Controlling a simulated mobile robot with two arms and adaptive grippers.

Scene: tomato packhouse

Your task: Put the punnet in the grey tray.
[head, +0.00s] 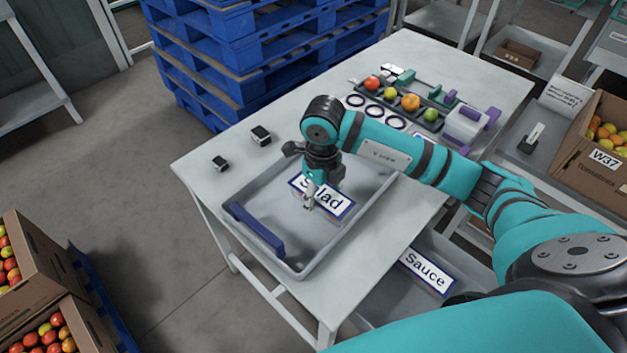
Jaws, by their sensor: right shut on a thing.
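The grey tray (277,186) stands on the light table, with a blue bar (257,230) along its near-left wall and a white "Salad" label (330,204) inside its outline. My right gripper (309,205) reaches down over the middle of the tray, in front of that label. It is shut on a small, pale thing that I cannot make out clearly. I cannot tell whether this touches the tray floor. I cannot pick out a punnet for sure. My left gripper is not in view.
A dark rack (446,125) with several tomatoes stands at the table's back, near dark rings (374,111) and a white-and-purple device (466,122). Two small dark blocks (260,136) sit left. A "Sauce" tray (382,298) is lower down. Blue pallets (228,60) stand behind.

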